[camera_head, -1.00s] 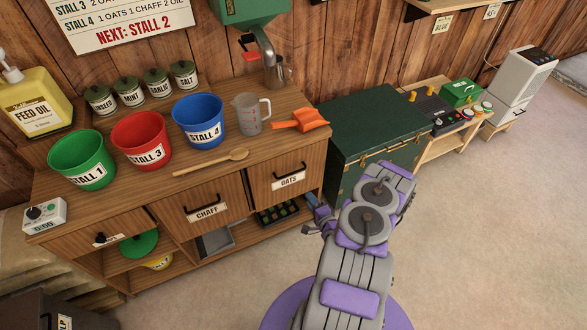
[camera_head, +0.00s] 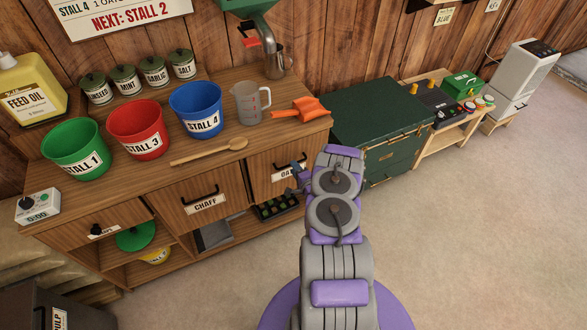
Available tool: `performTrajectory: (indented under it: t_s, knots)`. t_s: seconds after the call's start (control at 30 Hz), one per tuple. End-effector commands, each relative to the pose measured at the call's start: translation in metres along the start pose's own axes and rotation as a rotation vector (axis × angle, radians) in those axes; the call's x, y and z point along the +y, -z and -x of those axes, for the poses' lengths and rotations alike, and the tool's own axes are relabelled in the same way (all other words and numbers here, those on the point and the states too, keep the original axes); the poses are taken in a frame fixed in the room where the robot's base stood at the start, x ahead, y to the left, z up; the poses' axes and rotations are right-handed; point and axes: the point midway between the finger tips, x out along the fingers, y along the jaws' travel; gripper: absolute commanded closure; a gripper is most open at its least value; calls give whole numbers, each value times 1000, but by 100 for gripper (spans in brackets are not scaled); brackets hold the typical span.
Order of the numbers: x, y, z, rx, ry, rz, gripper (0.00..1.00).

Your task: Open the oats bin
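The oats bin (camera_head: 262,178) is the wooden front at the right end of the cabinet, and it looks closed. Its white label (camera_head: 281,173) is partly covered, with only the first letters showing. My gripper (camera_head: 296,181) is small and dark blue-grey, in front of the bin's right part, close to the label and handle area. The bin's handle is mostly hidden behind it. I cannot tell whether it touches the bin or whether its fingers are open.
The chaff bin (camera_head: 203,190) is left of the oats bin. An orange scoop (camera_head: 302,109), a measuring jug (camera_head: 250,103), a wooden spoon (camera_head: 210,151) and coloured buckets stand on the cabinet top. A green chest (camera_head: 380,120) stands right of the cabinet. The floor at right is clear.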

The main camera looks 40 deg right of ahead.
Motion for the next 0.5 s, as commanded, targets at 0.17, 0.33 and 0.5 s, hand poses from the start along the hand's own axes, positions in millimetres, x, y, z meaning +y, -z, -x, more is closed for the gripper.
performTrajectory:
  t_s: [0.17, 0.33, 0.5]
  knots:
    - [0, 2, -18, 1, 5, 2, 63]
    - [-1, 2, -23, 2, 3, 0, 63]
    - [-1, 1, -22, 2, 3, 1, 63]
